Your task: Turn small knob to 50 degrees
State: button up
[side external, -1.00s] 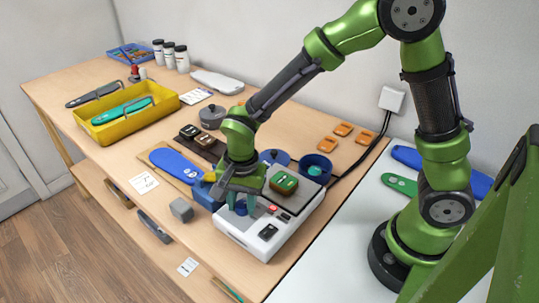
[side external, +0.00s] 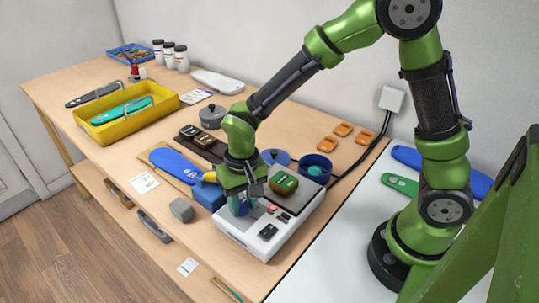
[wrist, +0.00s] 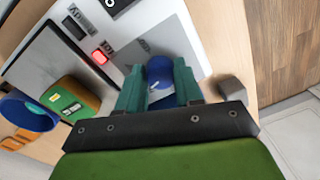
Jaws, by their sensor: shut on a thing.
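The small knob (wrist: 160,71) is blue with a white mark on top. It sits on a grey plate of the white machine (side external: 262,245). In the wrist view my gripper (wrist: 160,82) has its teal fingers on either side of the knob, shut on it. In the side view my gripper (side external: 240,207) points down over the machine's left part and hides the knob. The knob's angle cannot be read exactly.
A green and orange piece (side external: 284,183) lies on the machine's dark plate. A red lit button (wrist: 99,57) is near the knob. A grey block (side external: 181,210), a blue insole (side external: 175,164) and a blue cup (side external: 315,168) stand close by.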

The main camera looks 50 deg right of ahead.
aim_at(242, 201)
jog(key=n, duration=0.3)
jog(key=shift+n, duration=0.3)
jog(key=n, duration=0.3)
jog(key=shift+w+d+r+n, duration=0.1)
jog(key=shift+n, duration=0.2)
jog(key=n, duration=0.4)
jog(key=shift+n+g, duration=0.3)
jog(key=shift+w+n, duration=0.1)
jog(key=shift+n, duration=1.6)
jog(key=o, duration=1)
jog(key=r, duration=1.6)
jog(key=shift+w+d+r, duration=0.25)
jog(key=shift+w+r, duration=0.05)
jog(key=shift+r, duration=0.1)
